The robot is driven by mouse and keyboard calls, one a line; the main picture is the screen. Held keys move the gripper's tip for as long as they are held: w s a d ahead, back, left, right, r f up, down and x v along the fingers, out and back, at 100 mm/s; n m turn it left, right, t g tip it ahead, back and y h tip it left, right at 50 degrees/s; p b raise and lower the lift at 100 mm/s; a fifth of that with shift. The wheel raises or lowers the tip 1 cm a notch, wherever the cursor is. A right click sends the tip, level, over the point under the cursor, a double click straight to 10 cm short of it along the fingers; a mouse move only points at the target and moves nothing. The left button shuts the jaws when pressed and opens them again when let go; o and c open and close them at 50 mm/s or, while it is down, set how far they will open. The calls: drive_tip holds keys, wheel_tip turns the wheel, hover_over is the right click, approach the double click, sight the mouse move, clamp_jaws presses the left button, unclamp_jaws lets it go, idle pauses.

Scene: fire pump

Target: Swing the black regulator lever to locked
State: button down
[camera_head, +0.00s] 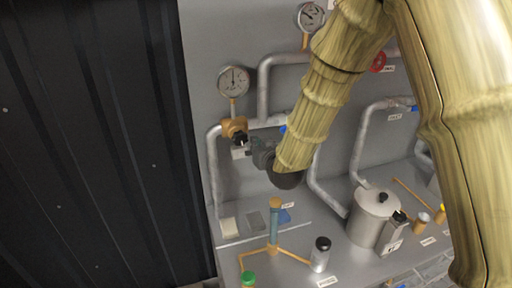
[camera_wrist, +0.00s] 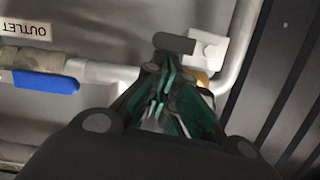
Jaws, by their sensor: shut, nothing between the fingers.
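The brass regulator (camera_head: 234,126) sits under a round gauge on the back panel in the head view. Its small black lever (camera_head: 240,138) shows just left of my gripper (camera_head: 258,150). In the wrist view a short black bar (camera_wrist: 175,43), which looks like this lever, lies just beyond the fingertips of my gripper (camera_wrist: 165,75). A bit of brass (camera_wrist: 203,77) shows behind the fingers. My gripper is shut and empty. The fingers are very close to the lever; I cannot tell whether they touch. The fingers hide most of the regulator in the wrist view.
A white plate (camera_wrist: 208,48) is beside the bar. A blue valve handle (camera_wrist: 45,81) and an OUTLET label (camera_wrist: 25,30) are at the left. Grey pipes (camera_head: 213,170) run around the regulator. A metal pot (camera_head: 372,218) and a bench with small items are below. A dark ribbed wall (camera_head: 95,140) is at left.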

drive_tip(key=shift+d+f+b, duration=0.1)
drive_tip(key=shift+f+b, duration=0.1)
drive_tip(key=shift+b, duration=0.1)
wheel_tip(320, 180, down, 7)
drive_tip(key=m+y+b, duration=0.4)
drive_tip(key=m+b, duration=0.8)
drive_tip(key=b, duration=0.6)
drive_tip(key=shift+t, duration=0.4)
drive_tip(key=s+d+r+b, duration=0.1)
drive_tip(key=s+d+b, duration=0.1)
drive_tip(key=s+d, duration=0.5)
drive_tip(key=shift+d+r, duration=0.3)
drive_tip(key=shift+d, duration=0.8)
drive_tip(key=shift+s+d, duration=0.1)
